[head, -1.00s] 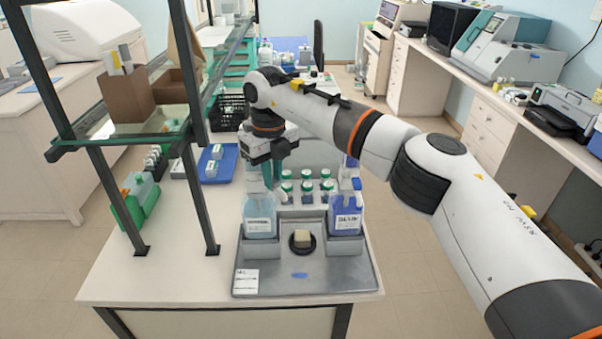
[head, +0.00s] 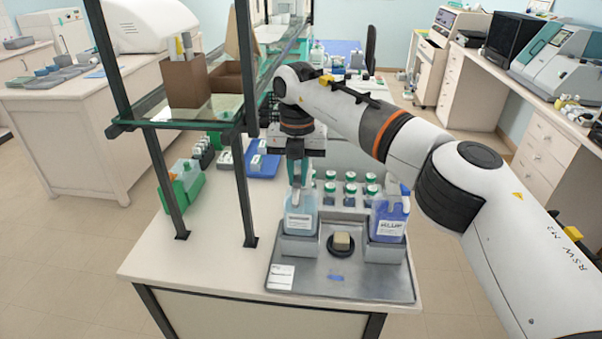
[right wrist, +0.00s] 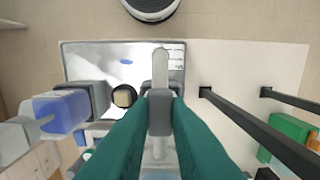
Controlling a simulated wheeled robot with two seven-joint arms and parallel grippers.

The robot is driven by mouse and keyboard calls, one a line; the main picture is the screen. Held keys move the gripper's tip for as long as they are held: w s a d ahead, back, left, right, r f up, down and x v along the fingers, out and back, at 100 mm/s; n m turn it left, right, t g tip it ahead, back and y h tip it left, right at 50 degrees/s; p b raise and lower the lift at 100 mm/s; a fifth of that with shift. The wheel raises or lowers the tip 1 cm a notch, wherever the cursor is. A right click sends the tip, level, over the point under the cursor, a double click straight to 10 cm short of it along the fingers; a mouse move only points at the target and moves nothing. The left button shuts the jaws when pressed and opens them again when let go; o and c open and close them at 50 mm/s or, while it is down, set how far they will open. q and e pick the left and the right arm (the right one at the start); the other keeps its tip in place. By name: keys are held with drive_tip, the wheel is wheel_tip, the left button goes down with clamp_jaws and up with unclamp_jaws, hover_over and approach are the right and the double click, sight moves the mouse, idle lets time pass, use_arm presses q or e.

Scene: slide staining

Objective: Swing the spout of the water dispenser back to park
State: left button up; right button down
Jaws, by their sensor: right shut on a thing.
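The water dispenser (head: 300,218) is a light-blue bottle with a white label, in a grey holder at the left of the metal tray. My right gripper (head: 297,190) is directly above it, teal fingers pointing down. In the right wrist view the gripper (right wrist: 160,112) is shut on the grey spout (right wrist: 160,68). The spout's free end points toward the front of the tray, to the side of the black round dish. The gripper hides most of the spout in the head view. My left gripper is not in view.
A blue-violet bottle (head: 389,218) stands at the tray's right. A black dish with a beige block (head: 342,241) sits between the bottles on the metal tray (head: 340,285). Several green-capped bottles (head: 350,188) stand behind. A dark shelf post (head: 245,190) rises at the left.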

idle(0.4)
drive_tip(key=c, duration=1.4)
unclamp_jaws()
drive_tip(key=shift+o, duration=0.2)
drive_tip(key=shift+r, duration=0.35)
wheel_tip(320, 180, up, 7)
drive_tip(key=shift+a+f+b, duration=0.1)
drive_tip(key=shift+b, duration=0.45)
wheel_tip(320, 180, up, 5)
drive_tip(key=p, duration=0.2)
hover_over(297, 179)
drive_tip(key=shift+f, duration=0.15)
drive_tip(key=shift+f, duration=0.15)
